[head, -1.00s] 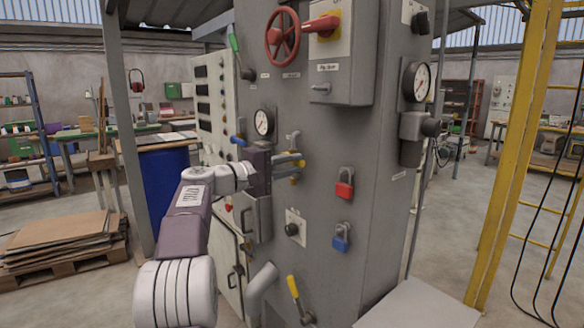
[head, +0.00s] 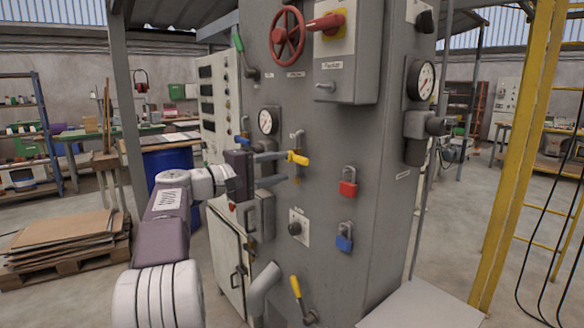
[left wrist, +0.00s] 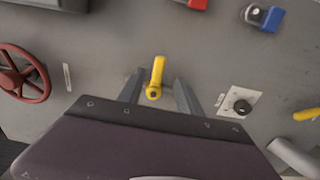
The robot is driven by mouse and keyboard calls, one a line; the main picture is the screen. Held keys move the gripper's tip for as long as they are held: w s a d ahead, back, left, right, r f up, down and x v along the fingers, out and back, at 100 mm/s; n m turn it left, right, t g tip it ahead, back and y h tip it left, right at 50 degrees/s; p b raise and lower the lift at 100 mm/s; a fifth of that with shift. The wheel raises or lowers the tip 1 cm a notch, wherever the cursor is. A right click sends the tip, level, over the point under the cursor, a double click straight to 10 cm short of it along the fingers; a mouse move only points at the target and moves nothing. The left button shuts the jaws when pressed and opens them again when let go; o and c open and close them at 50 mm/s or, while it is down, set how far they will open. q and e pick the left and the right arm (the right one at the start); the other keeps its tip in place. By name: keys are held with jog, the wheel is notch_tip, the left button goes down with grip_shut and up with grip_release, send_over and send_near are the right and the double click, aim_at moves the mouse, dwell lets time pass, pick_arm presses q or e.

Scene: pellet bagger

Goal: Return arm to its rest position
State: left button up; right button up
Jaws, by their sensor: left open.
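My left gripper (head: 282,168) is open, with its fingers pointing right toward the grey machine panel (head: 320,135). In the head view a small yellow valve handle (head: 298,158) on the panel shows just past the upper fingertip. In the left wrist view the yellow handle (left wrist: 156,76) appears between the two spread fingers of the gripper (left wrist: 160,82), with space on both sides. The gripper holds nothing. I cannot tell how far the fingertips are from the handle in depth. My right gripper is in neither view.
Around the handle are a gauge (head: 268,121), a red padlock (head: 349,183), a blue padlock (head: 344,238), a black knob (head: 295,228) and a lower yellow lever (head: 296,287). A red handwheel (head: 287,37) sits above. A pallet of cardboard (head: 65,240) lies at left.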

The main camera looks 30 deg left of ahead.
pick_arm(q)
jog(key=v, duration=0.3)
jog(key=shift+s+a, duration=0.1)
jog(key=shift+s, duration=0.15)
jog(key=d+f+m+g+y, duration=0.1)
jog(key=d+f+g, duration=0.4)
jog(key=f, duration=0.7)
jog(key=d+f+g+y, duration=0.1)
jog(key=d+f+g, duration=0.2)
jog(key=d+f, duration=0.75)
jog(key=s+d+f+m+g+y, duration=0.2)
jog(key=s+d+f+m+g, duration=0.3)
jog(key=s+f, duration=0.65)
jog(key=s+d+f+m+g+y, duration=0.1)
jog(key=s+f+m+g+y, duration=0.15)
jog(key=s+f+m, duration=0.65)
notch_tip(320, 180, up, 17)
jog(key=n+p, duration=0.1)
jog(key=p, duration=1.8)
jog(key=shift+s+a+r+n+p, duration=0.15)
jog(key=shift+s+a+n+p, duration=0.15)
jog(key=shift+n+p, duration=0.1)
